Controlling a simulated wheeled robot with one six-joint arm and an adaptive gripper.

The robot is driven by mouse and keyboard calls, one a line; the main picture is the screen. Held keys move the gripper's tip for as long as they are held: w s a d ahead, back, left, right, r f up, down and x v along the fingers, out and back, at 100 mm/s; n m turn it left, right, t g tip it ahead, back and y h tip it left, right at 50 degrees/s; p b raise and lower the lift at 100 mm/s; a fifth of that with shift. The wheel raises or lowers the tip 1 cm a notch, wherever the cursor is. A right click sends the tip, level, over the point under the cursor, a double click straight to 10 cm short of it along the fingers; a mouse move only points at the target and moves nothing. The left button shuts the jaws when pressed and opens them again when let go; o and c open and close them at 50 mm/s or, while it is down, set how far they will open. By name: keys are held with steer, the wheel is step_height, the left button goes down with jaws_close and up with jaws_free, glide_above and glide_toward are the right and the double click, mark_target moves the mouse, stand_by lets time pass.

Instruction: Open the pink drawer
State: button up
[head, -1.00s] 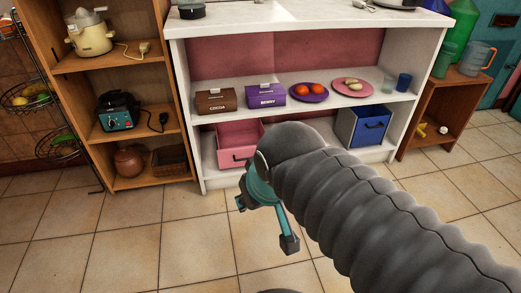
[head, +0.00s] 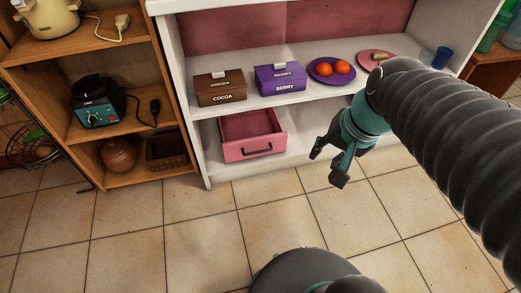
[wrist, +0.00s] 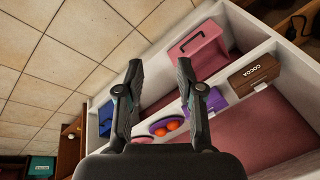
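The pink drawer (head: 238,153) sits on the lower level of the white shelf unit, pulled out, with its inside visible and a dark handle (head: 258,151) on its front. It also shows in the wrist view (wrist: 211,47) at upper right. My gripper (head: 328,166) is to the right of the drawer in the head view, apart from it, above the floor in front of the shelf. Its two fingers are spread with nothing between them; they also show in the wrist view (wrist: 159,76).
On the shelf above stand a brown cocoa box (head: 220,88), a purple berry box (head: 280,79) and a purple plate (head: 318,74) with orange fruit. A wooden shelf (head: 150,180) stands at left. The tiled floor (head: 200,240) in front is clear.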

steer(key=w+a+f+m+g+y, duration=0.1)
steer(key=w+a+f+m+y, duration=0.2)
steer(key=w+f+m, duration=0.3)
steer(key=w+a+f+m+g+y+b, duration=0.1)
steer(key=w+a+f+m+y, duration=0.1)
steer(key=w+f+m+y, duration=0.35)
steer(key=w+a+f+m+g+y, duration=0.1)
steer(key=w+a+f+m+y, duration=0.15)
steer(key=w+f+m, duration=0.4)
steer(key=w+f+m+t+y, duration=0.25)
steer(key=w+f+m, duration=0.35)
steer(key=f+m, duration=0.35)
steer(key=m+t+h+b, duration=0.1)
steer(key=m+t, duration=0.5)
steer(key=m, duration=0.6)
glide_toward(257, 152)
steer(key=shift+g, duration=0.25)
steer(key=x, duration=1)
steer(key=shift+w+f, duration=0.2)
jaws_close()
